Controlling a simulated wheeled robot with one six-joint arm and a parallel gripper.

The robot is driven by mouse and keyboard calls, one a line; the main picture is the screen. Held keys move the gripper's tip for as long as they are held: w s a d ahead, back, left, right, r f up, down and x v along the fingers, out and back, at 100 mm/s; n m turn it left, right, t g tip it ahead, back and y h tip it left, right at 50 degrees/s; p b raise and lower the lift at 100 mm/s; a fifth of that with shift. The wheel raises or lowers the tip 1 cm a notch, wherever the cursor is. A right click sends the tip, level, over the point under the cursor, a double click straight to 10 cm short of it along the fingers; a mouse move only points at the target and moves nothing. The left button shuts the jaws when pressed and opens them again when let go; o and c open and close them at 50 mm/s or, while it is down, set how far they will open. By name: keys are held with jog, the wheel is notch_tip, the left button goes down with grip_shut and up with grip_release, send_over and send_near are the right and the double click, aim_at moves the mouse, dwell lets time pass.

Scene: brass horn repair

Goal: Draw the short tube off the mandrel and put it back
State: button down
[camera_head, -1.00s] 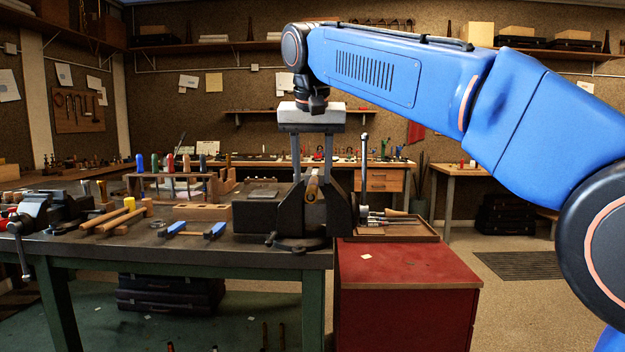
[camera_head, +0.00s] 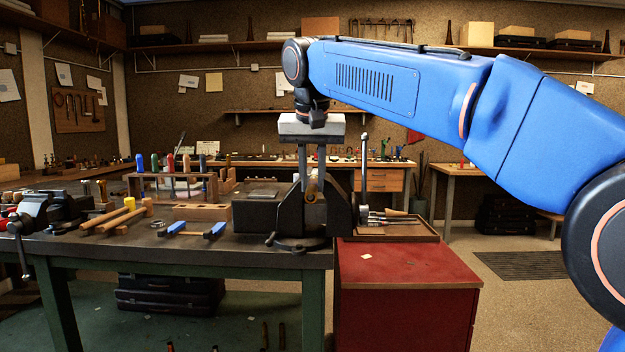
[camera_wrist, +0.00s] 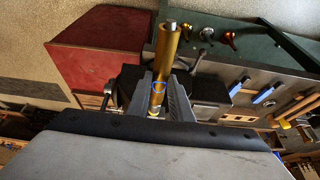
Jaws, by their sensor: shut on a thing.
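A brass tube (camera_wrist: 165,55) lies along the wrist view, with a blue ring (camera_wrist: 158,88) around it. A grey metal tip (camera_wrist: 172,24), seemingly the mandrel's end, shows at its far end. I cannot clearly tell where the short tube ends and any other brass part begins. In the head view the brass tube (camera_head: 311,189) shows nearly end-on above the dark vise (camera_head: 338,210). My gripper (camera_head: 311,192) points down from above and is shut on the tube, one finger on each side. In the wrist view my gripper (camera_wrist: 160,98) grips it near the blue ring.
A rod-handled lever (camera_head: 364,165) stands close right of the vise. A tool tray (camera_head: 400,229) lies on the red cabinet (camera_head: 405,265). To the left are blue-ended clamps (camera_head: 194,229), wooden mallets (camera_head: 115,217), a tool rack (camera_head: 170,182) and another vise (camera_head: 40,210).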

jog(key=s, duration=1.7)
jog(key=shift+s+a, duration=0.2)
jog(key=shift+a, duration=0.05)
dwell(1.8)
jog(key=shift+a, duration=0.1)
